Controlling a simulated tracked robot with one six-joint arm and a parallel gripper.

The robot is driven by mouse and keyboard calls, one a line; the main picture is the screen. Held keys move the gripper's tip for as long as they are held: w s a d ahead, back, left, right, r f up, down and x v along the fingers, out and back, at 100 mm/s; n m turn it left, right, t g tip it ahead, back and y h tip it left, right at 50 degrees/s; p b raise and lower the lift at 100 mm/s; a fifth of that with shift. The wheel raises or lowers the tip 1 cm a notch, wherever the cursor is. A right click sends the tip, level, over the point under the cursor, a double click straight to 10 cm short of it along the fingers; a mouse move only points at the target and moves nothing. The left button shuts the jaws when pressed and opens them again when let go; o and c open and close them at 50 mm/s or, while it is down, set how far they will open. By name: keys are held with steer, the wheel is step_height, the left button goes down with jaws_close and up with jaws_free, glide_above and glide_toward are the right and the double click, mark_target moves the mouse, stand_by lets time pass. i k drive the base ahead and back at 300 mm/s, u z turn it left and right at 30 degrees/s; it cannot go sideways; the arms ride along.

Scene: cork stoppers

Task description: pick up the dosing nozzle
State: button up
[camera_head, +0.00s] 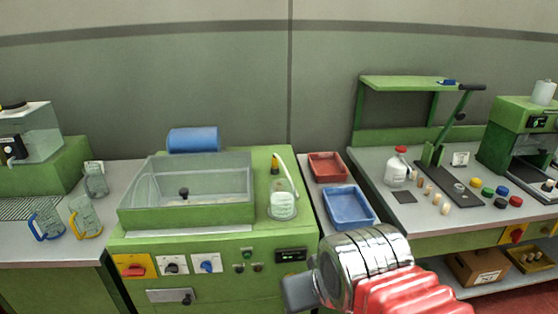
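A small nozzle-like piece with a yellow and black body (275,164) stands at the back right of the green machine top, beside a pale curved hose. I take it for the dosing nozzle, but it is too small to be sure. A clear ribbed container (283,206) stands in front of it, by the hose's lower end. My gripper (298,292) is at the bottom centre, in front of the machine and well short of the nozzle. Only a dark grey end part shows beside the chrome wrist. Its fingertips and anything between them cannot be made out.
A clear-walled tank (190,190) takes up the machine's left top. A red tray (327,167) and a blue tray (348,208) lie right of the machine. Jugs (85,217) stand at left.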

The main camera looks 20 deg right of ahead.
mark_target(274, 160)
steer(key=i, duration=0.85)
steer(key=u, duration=0.05)
